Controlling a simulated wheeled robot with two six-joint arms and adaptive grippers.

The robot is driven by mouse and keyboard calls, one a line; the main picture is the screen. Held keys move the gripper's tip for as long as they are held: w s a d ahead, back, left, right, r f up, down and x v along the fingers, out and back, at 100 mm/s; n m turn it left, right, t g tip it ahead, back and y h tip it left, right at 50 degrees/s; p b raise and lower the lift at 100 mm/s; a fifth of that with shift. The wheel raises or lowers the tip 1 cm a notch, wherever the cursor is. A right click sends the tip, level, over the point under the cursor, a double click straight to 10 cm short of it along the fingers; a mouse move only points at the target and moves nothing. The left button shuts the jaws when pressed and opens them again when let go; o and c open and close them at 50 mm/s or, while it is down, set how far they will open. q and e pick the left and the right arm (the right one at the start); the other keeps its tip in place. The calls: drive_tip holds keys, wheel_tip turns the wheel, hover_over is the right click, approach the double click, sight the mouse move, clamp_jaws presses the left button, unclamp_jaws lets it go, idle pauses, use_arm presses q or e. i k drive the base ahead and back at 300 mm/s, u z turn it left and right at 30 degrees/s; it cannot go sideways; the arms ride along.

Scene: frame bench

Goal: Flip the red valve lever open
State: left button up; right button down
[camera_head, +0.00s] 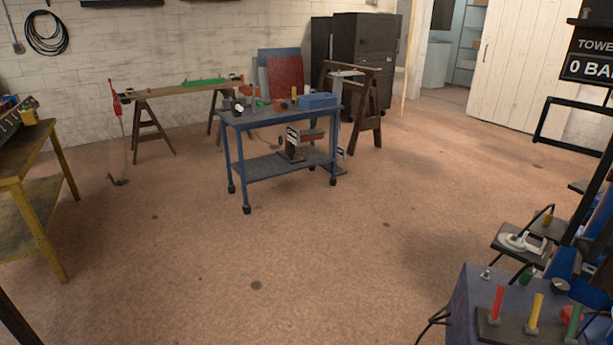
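A red lever (497,304) stands roughly upright at the left of a row of three on a dark base plate, on a blue box-shaped bench unit (462,310) at the bottom right. Beside it are a yellow lever (534,312) and a green lever (574,322). The levers are small, and I cannot tell any valve position from them. Neither of my grippers shows in the head view.
Open brown floor (300,240) fills the middle. A blue cart (286,168) with small items stands at the centre back, sawhorses behind it. A yellow-legged table (40,190) is at the left. A dark frame and a shelf with a white tool (522,241) stand right.

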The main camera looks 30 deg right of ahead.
sight(493, 319)
drive_tip(key=z, duration=0.05)
drive_tip(key=i, duration=1.35)
drive_tip(key=z, duration=0.65)
drive_tip(key=i, duration=0.85)
drive_tip(key=z, duration=1.6)
drive_tip(key=i, duration=0.75)
drive_tip(key=z, duration=0.65)
